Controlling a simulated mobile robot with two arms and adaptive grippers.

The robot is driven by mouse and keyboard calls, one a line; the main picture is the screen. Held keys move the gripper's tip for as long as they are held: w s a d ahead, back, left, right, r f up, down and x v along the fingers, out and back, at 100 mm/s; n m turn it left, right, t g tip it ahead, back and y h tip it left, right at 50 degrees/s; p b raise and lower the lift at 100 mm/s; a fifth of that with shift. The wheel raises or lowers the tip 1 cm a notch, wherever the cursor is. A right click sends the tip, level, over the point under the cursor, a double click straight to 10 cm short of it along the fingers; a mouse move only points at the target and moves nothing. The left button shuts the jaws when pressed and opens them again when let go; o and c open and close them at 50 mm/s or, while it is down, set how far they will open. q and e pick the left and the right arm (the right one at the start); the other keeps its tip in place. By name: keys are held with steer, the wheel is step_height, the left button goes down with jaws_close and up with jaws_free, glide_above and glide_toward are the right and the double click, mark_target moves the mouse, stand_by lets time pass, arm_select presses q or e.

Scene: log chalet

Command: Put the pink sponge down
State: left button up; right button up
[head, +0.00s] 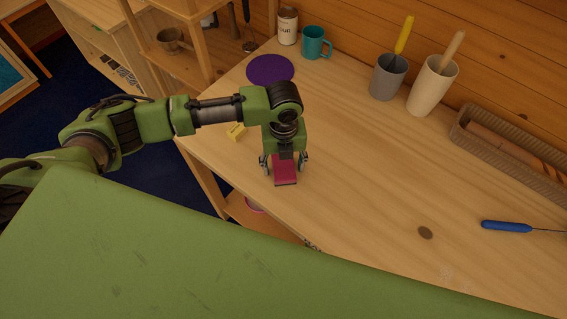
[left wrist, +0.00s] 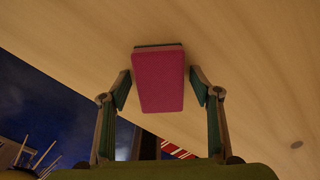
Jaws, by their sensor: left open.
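The pink sponge (head: 285,172) lies on the wooden table (head: 370,180) near its front-left edge, in the head view. In the left wrist view the sponge (left wrist: 158,82) shows its pink face with a thin dark green strip at its far end. My left gripper (head: 284,164) is right over the sponge. Its two fingers (left wrist: 158,88) stand apart on either side of the sponge, with a gap on each side, so it is open. The upper part of the sponge is hidden by the gripper in the head view. My right gripper is not in view.
A yellow block (head: 236,131) lies left of the gripper. A purple disc (head: 270,69), teal mug (head: 316,43), grey cup (head: 388,77) and cream cup (head: 432,86) stand behind. A wicker tray (head: 480,150) and blue-handled tool (head: 507,226) are right. The table's middle is clear.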

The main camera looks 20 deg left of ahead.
mark_target(284, 165)
arm_select(q)
step_height(284, 165, up, 12)
steer(key=b, duration=0.2)
steer(key=shift+r+b, duration=0.2)
steer(key=shift+b, duration=0.15)
stand_by(0.3)
